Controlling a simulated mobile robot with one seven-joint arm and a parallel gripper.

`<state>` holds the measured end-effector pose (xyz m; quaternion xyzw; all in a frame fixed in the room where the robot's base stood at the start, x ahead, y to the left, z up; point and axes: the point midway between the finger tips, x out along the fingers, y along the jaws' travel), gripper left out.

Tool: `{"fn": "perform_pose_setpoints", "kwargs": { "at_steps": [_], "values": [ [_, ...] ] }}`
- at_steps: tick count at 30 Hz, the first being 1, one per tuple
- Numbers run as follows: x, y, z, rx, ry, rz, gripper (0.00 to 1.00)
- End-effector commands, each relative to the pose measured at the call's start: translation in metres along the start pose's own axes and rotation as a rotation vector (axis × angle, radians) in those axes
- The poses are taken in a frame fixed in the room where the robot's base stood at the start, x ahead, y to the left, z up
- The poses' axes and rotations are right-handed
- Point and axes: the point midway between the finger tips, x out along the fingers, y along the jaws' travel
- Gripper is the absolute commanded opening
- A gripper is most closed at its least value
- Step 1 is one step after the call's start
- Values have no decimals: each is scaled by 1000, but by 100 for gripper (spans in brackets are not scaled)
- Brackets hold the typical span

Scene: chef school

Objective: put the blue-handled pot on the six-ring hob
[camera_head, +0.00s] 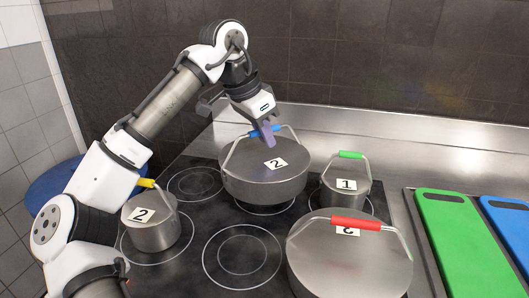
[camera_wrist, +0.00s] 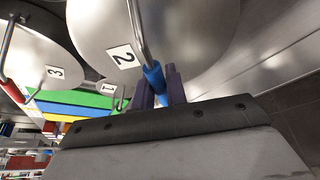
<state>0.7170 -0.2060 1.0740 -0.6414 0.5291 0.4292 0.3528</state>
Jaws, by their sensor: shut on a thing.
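The blue-handled pot (camera_head: 262,183) is a wide lidded steel pot with a "2" label. It appears at the back middle of the black six-ring hob (camera_head: 206,219). My gripper (camera_head: 267,134) is shut on the pot's blue handle (camera_head: 284,129) from above. In the wrist view the blue handle (camera_wrist: 154,76) lies between the two purple fingers (camera_wrist: 163,88). The pot looks level; whether its base touches the hob cannot be told.
A small yellow-handled pot (camera_head: 151,229), a small green-handled pot (camera_head: 346,186) and a large red-handled pot (camera_head: 350,265) stand close around. Green (camera_head: 460,245) and blue (camera_head: 508,226) boards lie at the right. Front-middle (camera_head: 242,256) and back-left (camera_head: 195,184) rings are bare.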

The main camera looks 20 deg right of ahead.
Motion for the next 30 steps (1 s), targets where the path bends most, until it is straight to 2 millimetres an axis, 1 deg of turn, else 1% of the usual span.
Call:
{"fn": "perform_pose_setpoints", "kwargs": {
  "at_steps": [5, 9, 12, 23, 24, 28, 29, 30],
  "values": [
    [11, 0, 5, 0, 2, -1, 0],
    [30, 0, 13, 0, 1, 0, 0],
    [39, 0, 16, 0, 3, -1, 0],
    [42, 1, 17, 1, 3, 0, 0],
    [43, 1, 18, 1, 1, 1, 16],
    [43, 0, 18, 1, 1, 0, 34],
    [43, 0, 18, 1, 1, 0, 36],
    [43, 0, 18, 1, 1, 0, 36]
  ]
}}
